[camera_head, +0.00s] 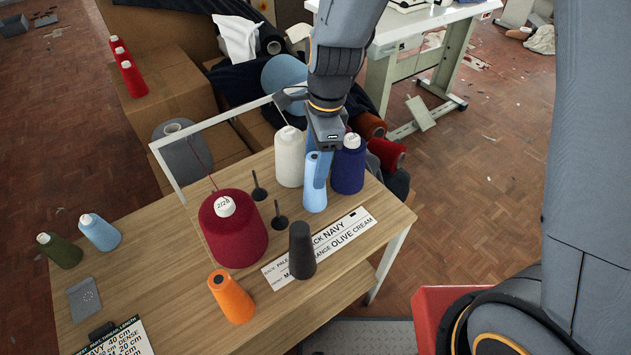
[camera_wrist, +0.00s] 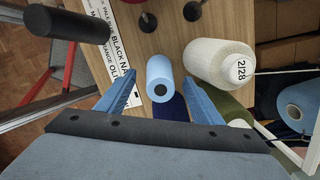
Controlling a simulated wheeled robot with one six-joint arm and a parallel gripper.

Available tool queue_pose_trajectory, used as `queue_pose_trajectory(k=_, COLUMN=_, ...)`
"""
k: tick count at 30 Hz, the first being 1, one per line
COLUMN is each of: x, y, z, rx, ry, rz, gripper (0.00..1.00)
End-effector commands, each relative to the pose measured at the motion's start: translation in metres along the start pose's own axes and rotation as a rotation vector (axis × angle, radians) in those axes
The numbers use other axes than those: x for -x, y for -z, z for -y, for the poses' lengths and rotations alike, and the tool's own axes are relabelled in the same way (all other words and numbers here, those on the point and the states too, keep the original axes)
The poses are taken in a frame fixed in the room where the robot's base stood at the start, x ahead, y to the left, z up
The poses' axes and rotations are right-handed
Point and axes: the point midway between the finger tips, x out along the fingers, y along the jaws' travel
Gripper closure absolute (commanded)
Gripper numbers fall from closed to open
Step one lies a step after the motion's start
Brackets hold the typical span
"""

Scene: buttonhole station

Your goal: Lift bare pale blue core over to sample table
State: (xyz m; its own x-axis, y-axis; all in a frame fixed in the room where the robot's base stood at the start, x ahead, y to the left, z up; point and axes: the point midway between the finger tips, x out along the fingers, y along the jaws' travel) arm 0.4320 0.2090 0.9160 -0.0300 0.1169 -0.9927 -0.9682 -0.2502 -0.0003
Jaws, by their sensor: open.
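The bare pale blue core (camera_head: 315,187) stands upright on the wooden table (camera_head: 160,275), near its back right part. In the wrist view the core (camera_wrist: 159,72) shows between the two blue fingers, with a dark hole in its end. My gripper (camera_head: 322,160) is above and around the top of the core, and it also shows in the wrist view (camera_wrist: 160,88). The jaws are open, with a gap on each side of the core. Which surface is the sample table is not clear; a pale-topped table (camera_head: 415,27) stands at the back right.
A cream cone (camera_head: 289,160) and a navy cone (camera_head: 348,170) stand close to the core. A black core (camera_head: 301,252), an orange core (camera_head: 233,298) and a burgundy cone (camera_head: 233,235) stand nearer. A capped pale blue spool (camera_head: 101,234) is at left. Cardboard boxes (camera_head: 165,90) lie behind.

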Motion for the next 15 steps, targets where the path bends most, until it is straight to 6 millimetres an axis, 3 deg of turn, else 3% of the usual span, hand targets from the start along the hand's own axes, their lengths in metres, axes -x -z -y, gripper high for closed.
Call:
queue_pose_trajectory(k=9, x=-0.037, y=-0.001, z=0.0, rx=0.0, ry=-0.002, rz=-0.001, gripper=0.39)
queue_pose_trajectory(k=15, x=-0.042, y=-0.001, z=0.001, rx=0.001, ry=0.001, rz=0.0, gripper=0.39)
